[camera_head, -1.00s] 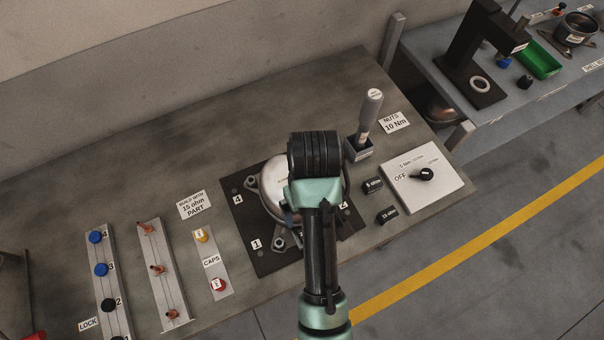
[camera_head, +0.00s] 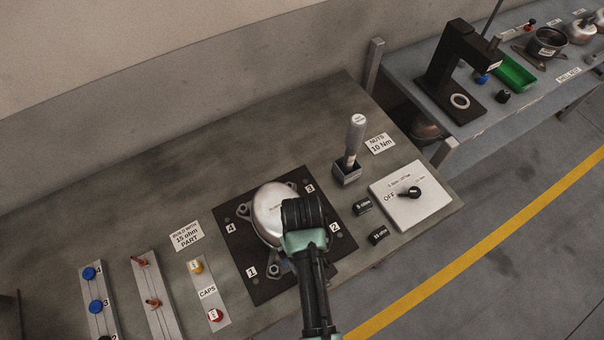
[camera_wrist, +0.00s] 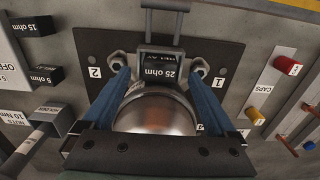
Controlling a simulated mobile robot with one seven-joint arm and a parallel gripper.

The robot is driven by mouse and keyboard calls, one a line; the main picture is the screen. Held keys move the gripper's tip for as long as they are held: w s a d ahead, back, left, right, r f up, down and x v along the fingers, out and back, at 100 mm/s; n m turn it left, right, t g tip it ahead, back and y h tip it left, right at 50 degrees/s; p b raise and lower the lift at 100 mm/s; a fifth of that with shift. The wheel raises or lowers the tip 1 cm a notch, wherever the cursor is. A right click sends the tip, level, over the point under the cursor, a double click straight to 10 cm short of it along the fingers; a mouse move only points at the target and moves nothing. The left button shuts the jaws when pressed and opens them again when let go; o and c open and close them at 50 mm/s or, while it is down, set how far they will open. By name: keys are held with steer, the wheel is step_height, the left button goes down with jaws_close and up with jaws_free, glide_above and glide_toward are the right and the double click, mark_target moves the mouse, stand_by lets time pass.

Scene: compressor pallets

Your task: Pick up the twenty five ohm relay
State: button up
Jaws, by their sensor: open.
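The relay (camera_wrist: 162,66) is a dark block labelled "25 ohm" in the wrist view, at the edge of the compressor's silver dome (camera_wrist: 155,112). In the head view my arm hides it. My gripper (camera_wrist: 160,75) is open, with a blue finger on each side of the dome and the fingertips pointing towards the relay. Gaps show between the fingers and the relay, and I see no contact. In the head view the compressor dome (camera_head: 268,207) sits on a dark plate (camera_head: 252,273) with numbered corners, and my arm covers its right side.
Two other black relays, 5 ohm (camera_head: 362,208) and 15 ohm (camera_head: 378,235), lie right of the plate. A white dial box (camera_head: 412,208) and a grey driver (camera_head: 355,135) in a holder stand nearby. A grey bail-like bar (camera_wrist: 180,25) shows beyond the relay. A caps strip (camera_head: 205,275) lies left.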

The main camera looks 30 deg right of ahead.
steer(key=shift+f, duration=1.05)
steer(key=c, duration=1.5)
steer(key=shift+o, duration=0.2)
steer(key=shift+r, duration=0.1)
